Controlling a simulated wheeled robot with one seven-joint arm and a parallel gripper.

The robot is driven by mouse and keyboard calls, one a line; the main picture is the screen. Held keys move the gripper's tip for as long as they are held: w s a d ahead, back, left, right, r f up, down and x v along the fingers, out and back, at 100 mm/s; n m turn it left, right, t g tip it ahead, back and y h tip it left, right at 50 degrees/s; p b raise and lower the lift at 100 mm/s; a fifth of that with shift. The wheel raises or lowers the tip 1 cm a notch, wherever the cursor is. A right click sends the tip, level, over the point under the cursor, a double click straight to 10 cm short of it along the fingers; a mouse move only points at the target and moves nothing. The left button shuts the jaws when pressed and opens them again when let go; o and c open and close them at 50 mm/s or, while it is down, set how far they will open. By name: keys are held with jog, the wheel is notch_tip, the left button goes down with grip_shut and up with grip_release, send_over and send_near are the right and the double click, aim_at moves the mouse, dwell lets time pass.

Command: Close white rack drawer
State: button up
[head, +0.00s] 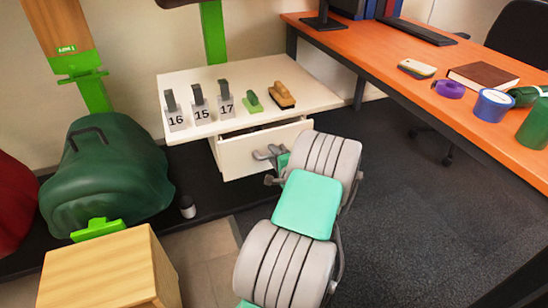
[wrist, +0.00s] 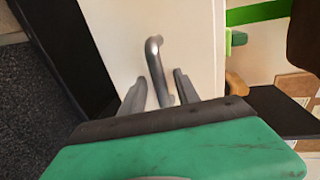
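The white rack (head: 247,80) stands against the back wall. Its drawer (head: 243,154) is part way out, with a dark gap showing under the rack top. My gripper (head: 268,161) is in front of the drawer's right part, at the end of my grey and mint arm. In the wrist view my gripper (wrist: 158,92) has its two dark fingers apart. The grey bar handle (wrist: 157,68) of the white drawer front (wrist: 110,35) lies between them, with gaps visible on both sides. The head view shows the handle poorly, as my gripper overlaps it.
Number blocks 16 (head: 175,118), 15 and 17 stand on the rack top beside a green brush (head: 252,102) and a brown brush (head: 281,94). A small canister (head: 187,207) stands on the floor at left. The orange desk (head: 400,85) is at right; dark floor lies between.

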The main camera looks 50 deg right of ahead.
jog(key=shift+c, duration=0.5)
grip_shut()
dwell(0.8)
